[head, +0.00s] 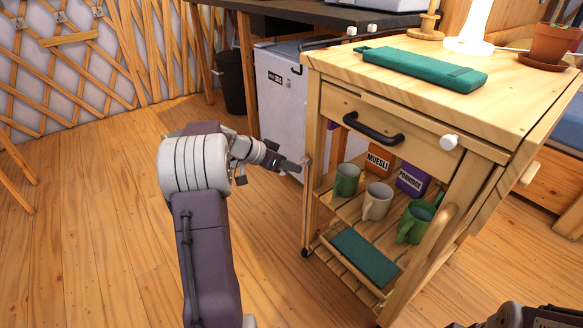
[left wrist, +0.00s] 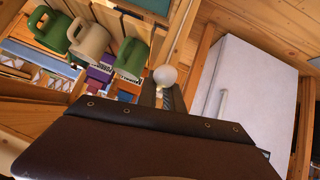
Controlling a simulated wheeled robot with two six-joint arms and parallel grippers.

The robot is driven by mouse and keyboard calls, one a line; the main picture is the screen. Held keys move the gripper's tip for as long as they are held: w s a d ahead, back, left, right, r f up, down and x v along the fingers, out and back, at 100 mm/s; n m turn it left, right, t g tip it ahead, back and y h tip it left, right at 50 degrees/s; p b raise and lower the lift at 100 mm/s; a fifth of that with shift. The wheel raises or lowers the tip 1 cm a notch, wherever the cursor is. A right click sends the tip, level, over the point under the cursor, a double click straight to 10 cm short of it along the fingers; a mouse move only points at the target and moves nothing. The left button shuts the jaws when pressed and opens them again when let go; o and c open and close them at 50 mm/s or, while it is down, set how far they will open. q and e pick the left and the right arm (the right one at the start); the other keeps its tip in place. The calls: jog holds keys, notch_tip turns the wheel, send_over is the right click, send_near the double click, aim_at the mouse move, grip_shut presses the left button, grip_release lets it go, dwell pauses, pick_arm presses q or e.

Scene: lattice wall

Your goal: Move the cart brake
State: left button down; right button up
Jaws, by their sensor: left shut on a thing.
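The wooden kitchen cart (head: 400,90) stands right of centre in the head view. My left gripper (head: 292,165) reaches to the cart's near left corner post. In the left wrist view a pale round knob (left wrist: 165,75), seemingly the cart brake's, sits at the tips of my left gripper (left wrist: 165,95). The gripper is shut on the brake; its fingers hide the part they hold. In the head view the brake is too small to make out clearly. Another white knob (head: 449,142) is on the cart's front, right of the black drawer handle (head: 372,128). Only a dark part of my right arm shows at the bottom right.
The cart's shelf holds a green mug (head: 346,180), a cream mug (head: 377,201), another green mug (head: 412,224) and muesli (head: 378,160) and porridge (head: 411,181) boxes. A teal case (head: 420,68) lies on top. A white fridge (head: 280,100) stands behind. Floor at left is clear.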

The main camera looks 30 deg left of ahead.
pick_arm(q)
jog(key=c, duration=1.6)
grip_release()
jog(key=shift+s+d+f, duration=0.2)
jog(key=shift+f, duration=0.25)
jog(key=shift+c, duration=0.2)
jog(key=shift+o, duration=1.2)
jog(key=shift+w+a, duration=0.1)
jog(key=shift+r, duration=0.1)
jog(key=p+v, duration=0.4)
jog(key=v, duration=0.5)
